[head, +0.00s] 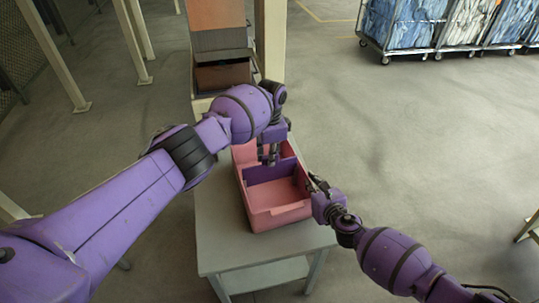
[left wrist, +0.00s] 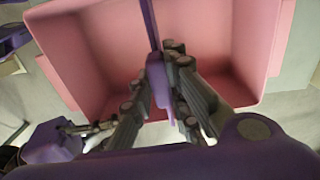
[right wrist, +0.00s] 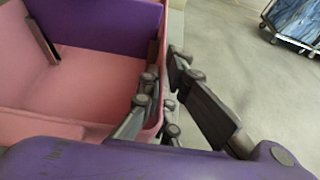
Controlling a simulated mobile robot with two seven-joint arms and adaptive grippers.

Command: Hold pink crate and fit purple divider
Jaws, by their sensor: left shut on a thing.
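The pink crate (head: 280,217) sits on a grey table. The purple divider (head: 278,174) stands upright across the inside of the crate; it also shows in the right wrist view (right wrist: 105,25). My left gripper (head: 267,157) is above the crate, shut on the divider's upper edge. The left wrist view shows the divider (left wrist: 154,75) edge-on between the fingers. My right gripper (head: 313,183) is at the crate's right wall, with its fingers (right wrist: 160,92) on both sides of that wall, closed on it. I cannot tell whether the divider's bottom edge touches the crate floor.
The grey table (head: 214,225) has bare surface left of and in front of the crate. An orange-brown bin (head: 220,75) stands behind, beside a cream post (head: 271,40). Wheeled carts with blue and white bags (head: 410,25) are at the back right. Open floor lies to the right.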

